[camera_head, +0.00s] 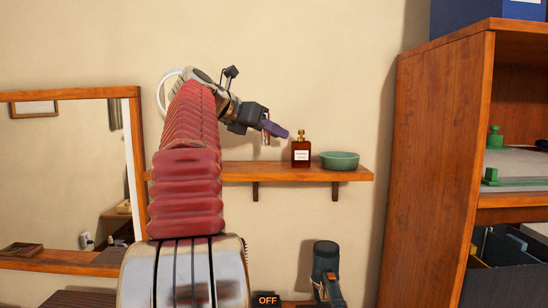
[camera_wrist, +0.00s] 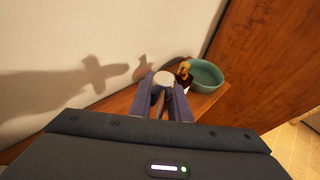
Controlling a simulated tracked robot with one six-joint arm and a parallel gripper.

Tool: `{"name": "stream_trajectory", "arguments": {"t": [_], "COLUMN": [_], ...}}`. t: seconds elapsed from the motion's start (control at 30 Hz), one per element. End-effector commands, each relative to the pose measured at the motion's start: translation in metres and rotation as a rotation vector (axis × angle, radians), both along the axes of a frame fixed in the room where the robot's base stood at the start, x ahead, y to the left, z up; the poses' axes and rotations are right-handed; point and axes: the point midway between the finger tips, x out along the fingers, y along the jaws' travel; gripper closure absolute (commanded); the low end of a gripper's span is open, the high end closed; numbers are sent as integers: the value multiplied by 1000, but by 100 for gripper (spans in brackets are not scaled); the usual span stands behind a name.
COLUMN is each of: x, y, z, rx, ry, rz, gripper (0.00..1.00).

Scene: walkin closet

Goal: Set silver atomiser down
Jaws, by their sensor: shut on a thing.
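My gripper (camera_head: 272,128) is above the wooden wall shelf (camera_head: 235,171), left of a dark red bottle with a gold top. In the wrist view, my gripper (camera_wrist: 165,96) has its two purple fingers shut on the silver atomiser (camera_wrist: 163,78), whose round pale top shows between the fingertips. In the head view, the atomiser (camera_head: 267,141) is small and mostly hidden by the finger. Its visible lower end appears a little above the shelf board.
The red bottle (camera_head: 301,152) stands close to the right of my gripper, with a green bowl (camera_head: 340,160) beyond it. The shelf left of the gripper looks bare where visible. A tall wooden cabinet (camera_head: 435,160) stands at right, a framed mirror (camera_head: 65,180) at left.

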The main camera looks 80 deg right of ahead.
Motion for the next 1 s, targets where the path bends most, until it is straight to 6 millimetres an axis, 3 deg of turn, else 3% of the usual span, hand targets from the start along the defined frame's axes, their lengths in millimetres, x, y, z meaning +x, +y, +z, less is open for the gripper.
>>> {"name": "stream_trajectory", "arguments": {"t": [0.27,0.77,1.0], "x": [-1,-1,-2], "y": [0,0,0], "z": [-24,-33,-57], "rx": [0,1,2], "ry": [1,1,1], "rz": [0,-1,-1], "gripper": [100,100,100]}}
